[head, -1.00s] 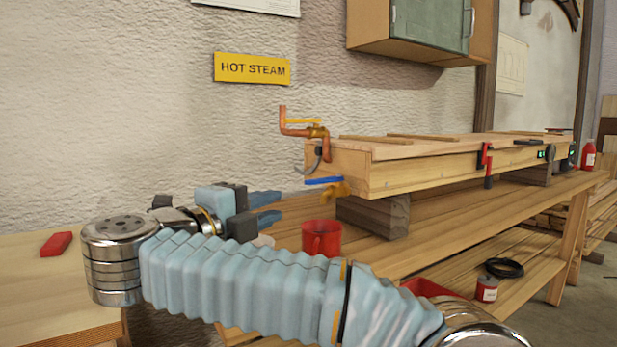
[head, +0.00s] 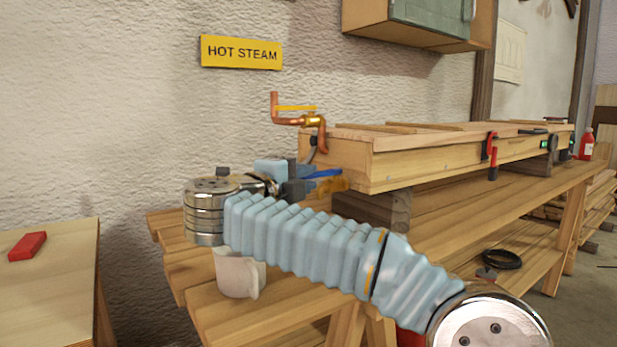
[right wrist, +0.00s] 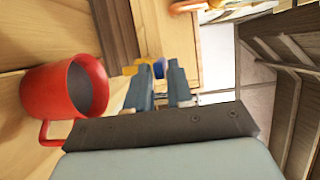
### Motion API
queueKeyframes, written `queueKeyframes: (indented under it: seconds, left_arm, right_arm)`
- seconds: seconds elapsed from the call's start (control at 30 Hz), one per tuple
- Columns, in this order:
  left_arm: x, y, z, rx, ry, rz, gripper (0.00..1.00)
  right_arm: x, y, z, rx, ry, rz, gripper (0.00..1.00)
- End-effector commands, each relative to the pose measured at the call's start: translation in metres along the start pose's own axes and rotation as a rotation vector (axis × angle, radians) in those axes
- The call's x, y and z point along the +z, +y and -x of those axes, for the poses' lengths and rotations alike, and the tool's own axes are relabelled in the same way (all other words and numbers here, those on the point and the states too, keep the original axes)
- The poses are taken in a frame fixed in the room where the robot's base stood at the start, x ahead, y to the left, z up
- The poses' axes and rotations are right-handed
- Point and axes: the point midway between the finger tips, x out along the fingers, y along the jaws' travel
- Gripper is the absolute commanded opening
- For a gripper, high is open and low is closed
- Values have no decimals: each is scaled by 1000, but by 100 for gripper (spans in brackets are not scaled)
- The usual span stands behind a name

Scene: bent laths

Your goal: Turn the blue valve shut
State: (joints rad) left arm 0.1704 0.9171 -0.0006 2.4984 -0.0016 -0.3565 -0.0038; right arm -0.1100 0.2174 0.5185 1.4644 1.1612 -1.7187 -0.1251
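The blue valve handle (head: 323,174) is a flat lever on a brass valve (head: 333,185) low at the near end of the long wooden box (head: 355,165). My right gripper (head: 309,182) is at the handle's left end, partly hidden by its own arm. In the right wrist view, my right gripper (right wrist: 160,74) has its two fingers apart, with the blue handle (right wrist: 158,69) showing between or just past the tips. I cannot tell whether they touch it. My left gripper is not in view.
A yellow-handled valve on a copper pipe (head: 314,120) sits just above, under a HOT STEAM sign (head: 241,53). A red mug (right wrist: 68,92) stands close to the right gripper. A white mug (head: 240,273) stands on the bench (head: 440,220) below my arm.

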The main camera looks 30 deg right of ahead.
Motion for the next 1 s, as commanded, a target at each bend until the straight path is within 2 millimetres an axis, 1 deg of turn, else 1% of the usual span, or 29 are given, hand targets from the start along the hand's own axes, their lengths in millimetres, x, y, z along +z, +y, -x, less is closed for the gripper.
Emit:
queueKeyframes:
  seconds: [0.03,0.13,0.43,0.47,0.5,0.6,1.0]
  left_arm:
    - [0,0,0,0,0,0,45]
    - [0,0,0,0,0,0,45]
    - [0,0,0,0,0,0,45]
    - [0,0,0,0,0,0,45]
    - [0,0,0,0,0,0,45]
    - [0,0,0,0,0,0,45]
    - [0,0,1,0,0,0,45]
  right_arm:
    - [0,0,-6,0,2,0,21]
    - [0,0,-13,0,1,0,21]
    - [0,0,-16,0,0,-1,21]
    - [0,0,-16,0,0,-1,20]
    - [0,0,-16,0,0,-1,14]
    - [0,0,-16,0,0,0,0]
    - [1,0,-16,0,-6,0,0]
